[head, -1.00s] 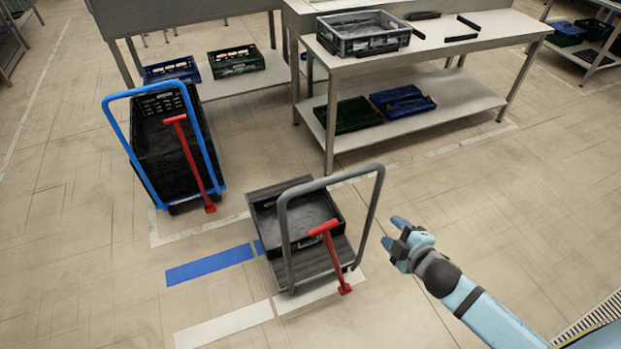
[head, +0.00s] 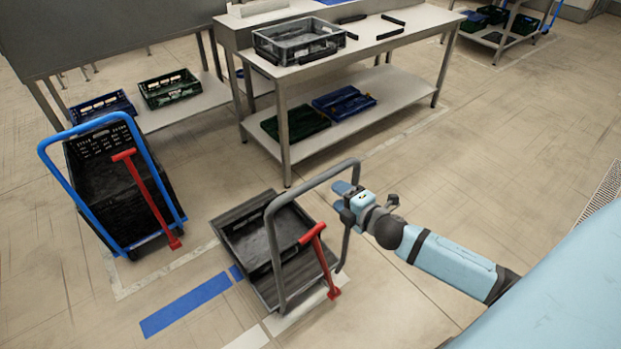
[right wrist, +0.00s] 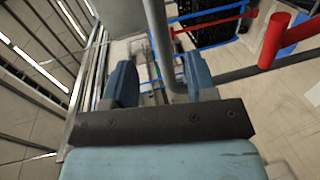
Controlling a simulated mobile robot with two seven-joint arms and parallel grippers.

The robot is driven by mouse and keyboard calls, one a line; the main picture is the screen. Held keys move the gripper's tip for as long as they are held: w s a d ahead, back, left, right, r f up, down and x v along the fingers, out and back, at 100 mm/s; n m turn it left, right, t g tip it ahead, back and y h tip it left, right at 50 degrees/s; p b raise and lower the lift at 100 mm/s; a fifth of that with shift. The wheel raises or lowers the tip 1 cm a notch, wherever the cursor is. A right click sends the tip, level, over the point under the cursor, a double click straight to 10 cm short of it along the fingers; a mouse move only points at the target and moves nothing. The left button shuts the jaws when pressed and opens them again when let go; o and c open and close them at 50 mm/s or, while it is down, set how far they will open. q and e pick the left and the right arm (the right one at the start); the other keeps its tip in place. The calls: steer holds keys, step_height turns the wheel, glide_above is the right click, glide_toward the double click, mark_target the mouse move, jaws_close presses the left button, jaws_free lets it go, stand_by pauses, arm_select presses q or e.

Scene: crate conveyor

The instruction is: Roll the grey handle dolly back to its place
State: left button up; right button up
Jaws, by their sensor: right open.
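The grey handle dolly (head: 286,272) stands on the floor at the centre of the head view. It has a grey tubular handle (head: 270,240), a dark deck with a black crate (head: 262,240), and a red lever (head: 322,262). My right gripper (head: 346,194) is open at the right upper part of the handle. In the right wrist view, the handle's grey tube (right wrist: 160,45) runs between the open fingers of my right gripper (right wrist: 160,80), closer to the right finger. I cannot tell whether it touches. My left gripper is in neither view now.
A blue handle dolly (head: 60,175) with black crates stands at the left inside a white floor outline. A blue floor strip (head: 186,303) and a white strip (head: 248,339) lie left of and below the grey dolly. A workbench (head: 300,72) with crates stands behind.

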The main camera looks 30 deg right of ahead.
steer(key=x, duration=1.1)
steer(key=shift+w, duration=0.2)
steer(key=shift+a, duration=0.1)
steer(key=shift+c, duration=0.3)
jaws_close()
